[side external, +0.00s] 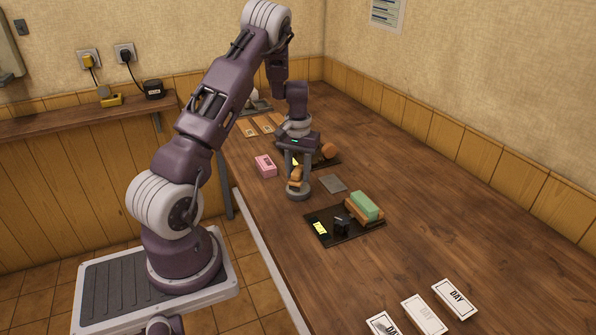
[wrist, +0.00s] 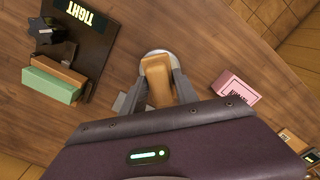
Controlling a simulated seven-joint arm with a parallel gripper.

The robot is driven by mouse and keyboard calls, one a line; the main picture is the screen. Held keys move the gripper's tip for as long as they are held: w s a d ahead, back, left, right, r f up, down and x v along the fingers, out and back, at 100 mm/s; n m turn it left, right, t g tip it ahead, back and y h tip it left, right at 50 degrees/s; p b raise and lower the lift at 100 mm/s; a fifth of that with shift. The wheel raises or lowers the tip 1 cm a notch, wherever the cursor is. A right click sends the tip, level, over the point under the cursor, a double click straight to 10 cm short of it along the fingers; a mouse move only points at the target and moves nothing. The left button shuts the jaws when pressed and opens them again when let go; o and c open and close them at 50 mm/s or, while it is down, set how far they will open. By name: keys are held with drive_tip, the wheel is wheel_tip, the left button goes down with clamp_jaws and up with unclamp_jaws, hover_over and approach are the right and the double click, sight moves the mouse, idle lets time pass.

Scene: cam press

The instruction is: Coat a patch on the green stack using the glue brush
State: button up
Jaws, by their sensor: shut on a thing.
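My gripper (side external: 297,172) is shut on the tan wooden handle of the glue brush (side external: 295,181). In the wrist view the handle (wrist: 158,82) sits between the two grey fingers. The handle stands roughly upright over a round grey pot (side external: 298,194), whose pale rim shows behind it in the wrist view (wrist: 150,55). The bristles are hidden. The green stack (side external: 365,205) rests with a wooden block on a black board (side external: 318,238), to the right of and nearer the camera than my gripper. It also shows at left in the wrist view (wrist: 50,86).
A grey flat plate (side external: 333,184) lies between pot and board. A pink box (side external: 265,166) stands left of my gripper.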

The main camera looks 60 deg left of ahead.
sight(298, 169)
drive_tip(key=shift+f, duration=0.6)
idle(1.3)
drive_tip(key=shift+r, duration=3.55)
